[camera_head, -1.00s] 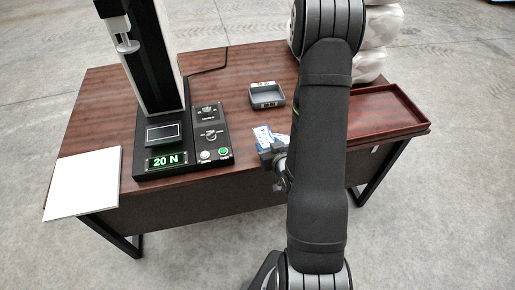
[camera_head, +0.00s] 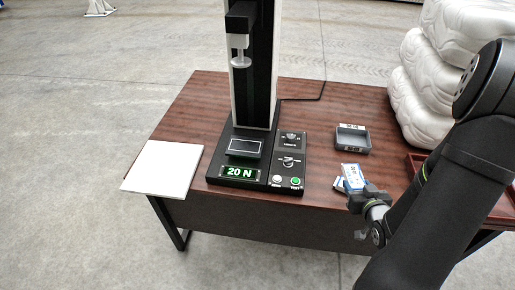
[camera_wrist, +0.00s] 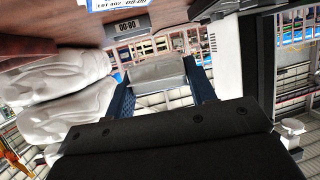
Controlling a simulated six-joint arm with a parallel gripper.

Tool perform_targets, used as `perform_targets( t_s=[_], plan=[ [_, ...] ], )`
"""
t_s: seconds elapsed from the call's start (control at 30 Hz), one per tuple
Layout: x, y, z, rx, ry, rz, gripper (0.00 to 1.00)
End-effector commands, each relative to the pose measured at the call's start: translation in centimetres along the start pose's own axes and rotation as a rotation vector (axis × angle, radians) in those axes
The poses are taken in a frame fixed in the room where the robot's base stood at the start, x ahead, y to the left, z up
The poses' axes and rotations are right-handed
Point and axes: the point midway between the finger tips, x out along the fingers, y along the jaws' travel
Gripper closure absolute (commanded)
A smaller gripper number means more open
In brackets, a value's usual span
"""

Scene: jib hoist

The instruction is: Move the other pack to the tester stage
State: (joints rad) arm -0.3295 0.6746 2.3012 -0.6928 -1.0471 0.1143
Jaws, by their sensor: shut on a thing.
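My gripper (camera_head: 362,190) is shut on a pack (camera_head: 354,172) with a white and blue face, held above the table's front right part. In the wrist view a silvery pack (camera_wrist: 157,72) sits between the two blue fingers of my gripper (camera_wrist: 162,88). A second white and blue piece (camera_head: 339,184) shows just left of the held pack, partly hidden; I cannot tell whether it is another pack. The tester stage (camera_head: 244,147) is a small block with a grey top, empty, under the tester's head (camera_head: 240,55), left of my gripper.
The tester's readout (camera_head: 240,173) shows 20 N. A control panel (camera_head: 289,165) stands right of the stage. A white board (camera_head: 163,168) lies at the left. White stacked bags (camera_head: 425,80) stand at the right.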

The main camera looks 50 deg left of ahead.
Motion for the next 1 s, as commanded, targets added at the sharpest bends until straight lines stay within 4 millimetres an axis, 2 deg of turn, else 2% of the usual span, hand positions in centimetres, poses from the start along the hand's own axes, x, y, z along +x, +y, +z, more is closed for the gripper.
perform_targets(
  t_s=[0.17, 0.3, 0.5, 0.6, 0.8, 1.0],
  plan=[
    [4.4, -4.6, -3.7, -0.074, 0.007, -0.164, 0.73],
    [7.5, -9.0, -6.7, -0.128, 0.006, -0.294, 0.73],
    [10.6, -15.6, -10.8, -0.191, 0.006, -0.450, 0.73],
    [11.4, -18.1, -12.3, -0.210, 0.004, -0.501, 0.73],
    [12.2, -20.9, -13.8, -0.230, 0.002, -0.551, 0.73],
    [13.8, -24.2, -12.5, -0.229, -0.002, -0.562, 0.73]
  ],
)
